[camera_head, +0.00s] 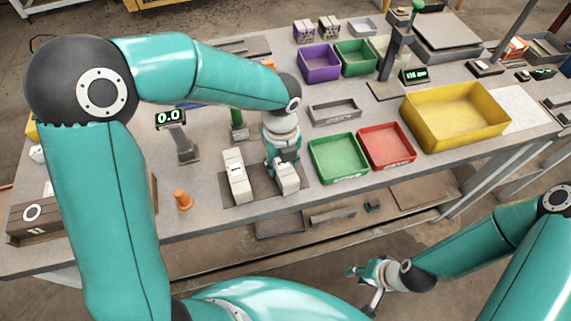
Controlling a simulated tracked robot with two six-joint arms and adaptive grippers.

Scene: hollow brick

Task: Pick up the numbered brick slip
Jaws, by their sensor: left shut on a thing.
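Two pale brick slips lie side by side on a dark mat (257,193) near the table's front edge. The left brick slip (238,180) stands free with a small dark mark on it. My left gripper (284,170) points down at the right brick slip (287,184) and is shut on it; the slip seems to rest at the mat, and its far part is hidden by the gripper. Any number on the slips is too small to read. My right gripper (366,284) hangs in front of the table, low and apart from everything, with its fingers spread.
A green tray (338,178) and a red tray (408,162) stand just right of the mat, with a large yellow bin (480,147) beyond. A grey tray (335,120) lies behind.

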